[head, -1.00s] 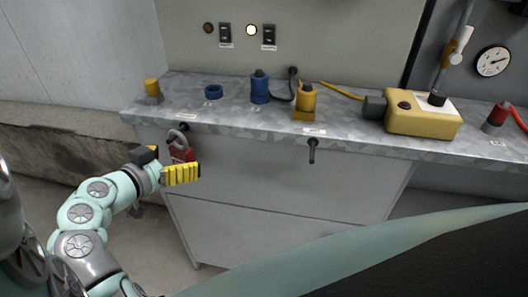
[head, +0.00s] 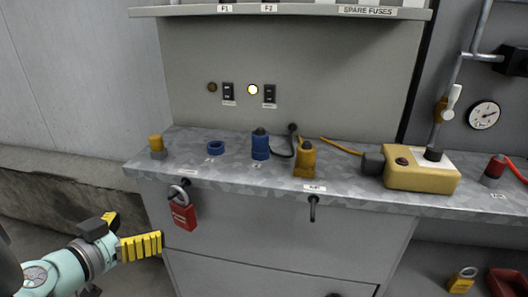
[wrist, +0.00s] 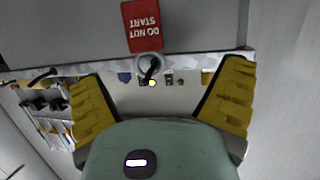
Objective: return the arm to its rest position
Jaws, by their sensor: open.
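My gripper (head: 127,236) is at the lower left of the head view, with its yellow ribbed fingers spread apart and nothing between them. My teal and grey arm runs from it to the lower left corner. In the wrist view the gripper (wrist: 163,98) is open, and the red tag-like lock body (wrist: 142,26) reading "DO NOT START" shows upside down beyond the fingers.
A black hook (head: 313,208) is on the bench front. A yellow padlock (head: 463,280) lies low at the right. Floor left of the bench looks clear.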

